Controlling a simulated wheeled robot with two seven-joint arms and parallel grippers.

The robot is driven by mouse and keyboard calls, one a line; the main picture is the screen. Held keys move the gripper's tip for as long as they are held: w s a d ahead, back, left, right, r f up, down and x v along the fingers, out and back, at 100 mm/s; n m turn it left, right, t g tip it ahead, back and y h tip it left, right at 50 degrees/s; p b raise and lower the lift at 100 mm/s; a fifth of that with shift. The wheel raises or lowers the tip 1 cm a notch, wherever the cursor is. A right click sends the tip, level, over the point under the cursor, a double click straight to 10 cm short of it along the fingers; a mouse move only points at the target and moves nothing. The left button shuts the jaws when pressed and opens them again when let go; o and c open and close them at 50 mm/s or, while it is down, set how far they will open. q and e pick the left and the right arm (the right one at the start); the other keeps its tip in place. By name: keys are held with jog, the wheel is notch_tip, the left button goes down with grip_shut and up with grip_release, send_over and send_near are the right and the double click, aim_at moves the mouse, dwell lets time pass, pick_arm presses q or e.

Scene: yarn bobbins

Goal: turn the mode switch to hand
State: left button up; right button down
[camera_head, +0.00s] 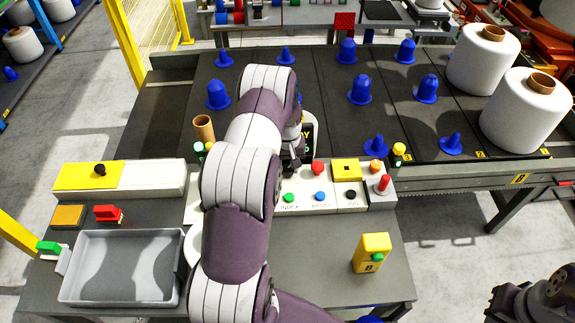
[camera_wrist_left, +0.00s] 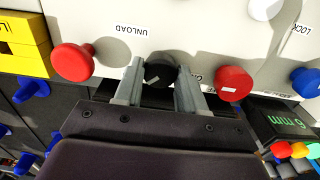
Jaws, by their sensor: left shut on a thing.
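The mode switch is a round black knob (camera_wrist_left: 160,71) with a short pale mark, on the pale control panel (camera_wrist_left: 210,40). In the left wrist view it sits between the two grey fingers of my left gripper (camera_wrist_left: 159,82), which is shut on it. Lettering beside the knob is mostly hidden by a finger. In the head view my left gripper (camera_head: 292,163) reaches down to the panel, and my forearm hides part of it. A dark part of my right arm shows at the lower right corner; its fingers cannot be made out.
A red button (camera_wrist_left: 72,62) and a red knob (camera_wrist_left: 233,83) flank the switch. Green (camera_head: 289,197) and blue (camera_head: 320,196) buttons are close by. A grey tray (camera_head: 122,234) and a yellow box (camera_head: 371,253) stand on the bench. White bobbins (camera_head: 483,60) stand at the back right.

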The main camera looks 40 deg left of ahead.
aim_at(287, 169)
dwell(0.3)
pick_arm(q)
jog(key=o, duration=1.1)
jog(key=shift+c, duration=0.2)
notch_tip(287, 169, up, 13)
jog(key=b, duration=0.1)
jog(key=shift+f, duration=0.2)
